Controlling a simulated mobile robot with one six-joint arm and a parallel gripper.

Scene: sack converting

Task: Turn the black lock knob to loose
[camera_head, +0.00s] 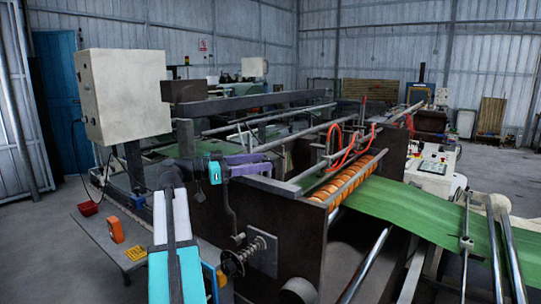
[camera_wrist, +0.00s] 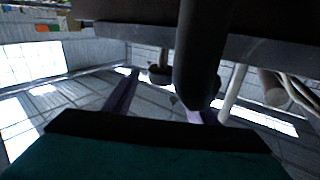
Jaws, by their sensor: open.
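My gripper (camera_head: 266,164), with purple fingers, reaches rightward to the dark side frame of the machine in the head view. It is open. In the wrist view its two fingers stand apart, the left one clear and the right one partly covered. A small dark round knob (camera_wrist: 158,74) shows between them; it looks like the black lock knob, but I cannot be sure. A thick black rounded bar (camera_wrist: 198,62) hangs close in front of the right finger. I cannot tell whether anything touches the fingers. In the head view I cannot make out the lock knob.
A dark bent lever (camera_head: 229,207) hangs below my gripper, above a spring-loaded shaft (camera_head: 234,261). Orange rollers (camera_head: 345,178) and a green web (camera_head: 412,208) lie to the right. A grey control box (camera_head: 123,93) stands left. A low table holds an orange device (camera_head: 116,229).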

